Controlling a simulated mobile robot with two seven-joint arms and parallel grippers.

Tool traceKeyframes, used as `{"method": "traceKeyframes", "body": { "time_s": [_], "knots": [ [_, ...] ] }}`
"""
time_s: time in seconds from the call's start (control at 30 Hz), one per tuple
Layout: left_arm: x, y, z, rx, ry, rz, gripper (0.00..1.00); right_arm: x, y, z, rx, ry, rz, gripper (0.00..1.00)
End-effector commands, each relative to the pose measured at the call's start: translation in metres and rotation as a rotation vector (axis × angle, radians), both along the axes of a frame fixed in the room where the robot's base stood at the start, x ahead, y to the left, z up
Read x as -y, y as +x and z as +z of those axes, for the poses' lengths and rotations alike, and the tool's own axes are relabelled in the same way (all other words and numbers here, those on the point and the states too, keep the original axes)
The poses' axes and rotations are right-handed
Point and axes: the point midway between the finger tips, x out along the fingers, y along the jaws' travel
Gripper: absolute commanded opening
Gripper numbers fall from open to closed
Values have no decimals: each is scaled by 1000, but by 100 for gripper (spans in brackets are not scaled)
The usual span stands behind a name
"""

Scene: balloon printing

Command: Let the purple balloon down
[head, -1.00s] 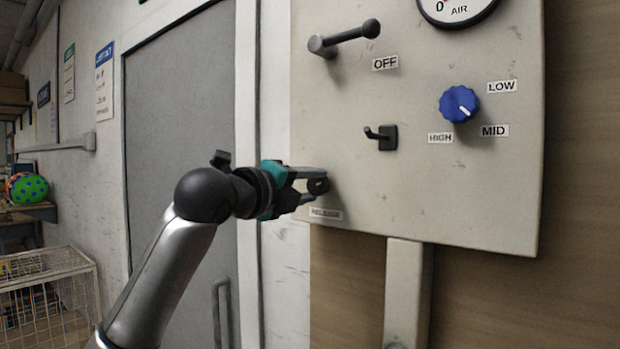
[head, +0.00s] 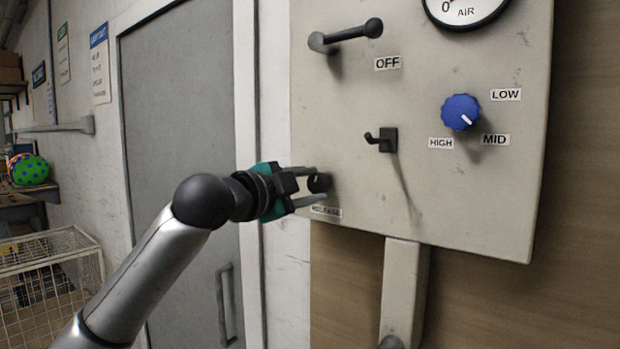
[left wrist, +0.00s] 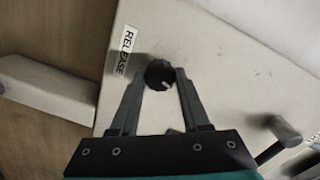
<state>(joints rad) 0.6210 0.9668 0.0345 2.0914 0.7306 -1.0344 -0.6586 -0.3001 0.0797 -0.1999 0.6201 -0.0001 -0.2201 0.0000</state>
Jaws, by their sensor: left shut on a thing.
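The purple balloon is not seen in either view. My left gripper (head: 322,182) is at the lower left corner of the grey panel (head: 480,210), with its fingers shut on a small black release knob (head: 319,183). In the left wrist view the knob (left wrist: 160,74) sits between the two fingertips, next to the RELEASE label (left wrist: 124,50). A light mark shows on its face. My right gripper is not in view.

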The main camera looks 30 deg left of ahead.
Motion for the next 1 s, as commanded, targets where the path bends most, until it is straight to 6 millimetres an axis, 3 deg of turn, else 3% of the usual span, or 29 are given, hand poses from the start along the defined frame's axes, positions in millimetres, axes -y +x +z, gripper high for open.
{"method": "traceKeyframes", "body": {
  "time_s": [0.43, 1.0],
  "knots": [
    [0, 0, 0, -23, -265, 1, 0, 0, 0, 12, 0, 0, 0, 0],
    [0, 0, -1, -28, -320, 0, 0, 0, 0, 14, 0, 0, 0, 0]
  ]
}}
